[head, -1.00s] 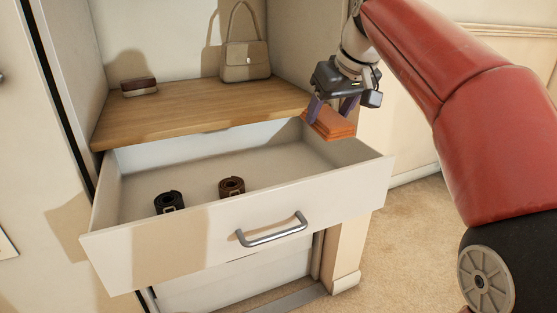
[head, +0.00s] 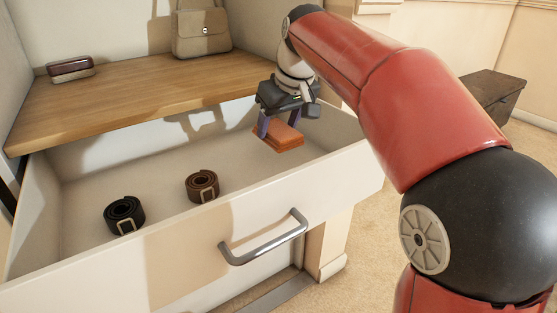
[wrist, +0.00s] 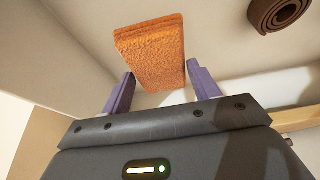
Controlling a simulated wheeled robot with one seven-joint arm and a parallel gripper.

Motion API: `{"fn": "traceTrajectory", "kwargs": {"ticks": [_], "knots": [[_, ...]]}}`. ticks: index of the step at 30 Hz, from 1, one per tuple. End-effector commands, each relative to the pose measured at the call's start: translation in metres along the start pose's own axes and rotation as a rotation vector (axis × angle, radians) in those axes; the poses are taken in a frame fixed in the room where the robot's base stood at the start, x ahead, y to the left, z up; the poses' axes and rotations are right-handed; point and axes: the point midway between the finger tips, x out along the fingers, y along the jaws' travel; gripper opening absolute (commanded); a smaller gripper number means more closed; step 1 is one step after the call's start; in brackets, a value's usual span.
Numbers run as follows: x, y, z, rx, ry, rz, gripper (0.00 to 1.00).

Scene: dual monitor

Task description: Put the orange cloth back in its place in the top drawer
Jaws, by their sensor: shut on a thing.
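The orange cloth (head: 279,139) is a folded, flat block, seen in the head view inside the right part of the open top drawer (head: 330,172). My gripper (head: 279,126) points down from above and is shut on the cloth, with a purple finger on either side. In the wrist view the cloth (wrist: 155,52) extends beyond the fingers, over the pale drawer floor. I cannot tell whether its underside touches the floor.
A coiled black belt (head: 124,215) and a coiled brown belt (head: 202,186) lie in the drawer to the left. A wooden shelf (head: 130,92) behind and above holds a handbag (head: 203,36) and a small brown case (head: 70,70). The drawer floor around the cloth looks clear.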

Motion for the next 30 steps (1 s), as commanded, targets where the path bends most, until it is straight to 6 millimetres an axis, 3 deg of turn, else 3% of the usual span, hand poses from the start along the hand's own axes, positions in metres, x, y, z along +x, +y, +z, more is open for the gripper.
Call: {"fn": "traceTrajectory", "kwargs": {"ticks": [3,10,16,23,24,28,30], "knots": [[0.02,0.0,0.009,0.0,-0.002,-0.001,0.43],[0.034,-0.001,0.014,0.0,-0.001,-0.001,0.43],[0.062,-0.001,0.026,0.0,-0.002,-0.001,0.43],[0.065,0.0,0.027,-0.001,0.0,0.0,0.43],[0.065,0.0,0.027,-0.001,-0.001,0.0,0.64],[0.065,0.0,0.027,0.0,-0.001,0.0,0.81],[0.065,0.0,0.027,0.0,0.0,0.0,0.83]]}}
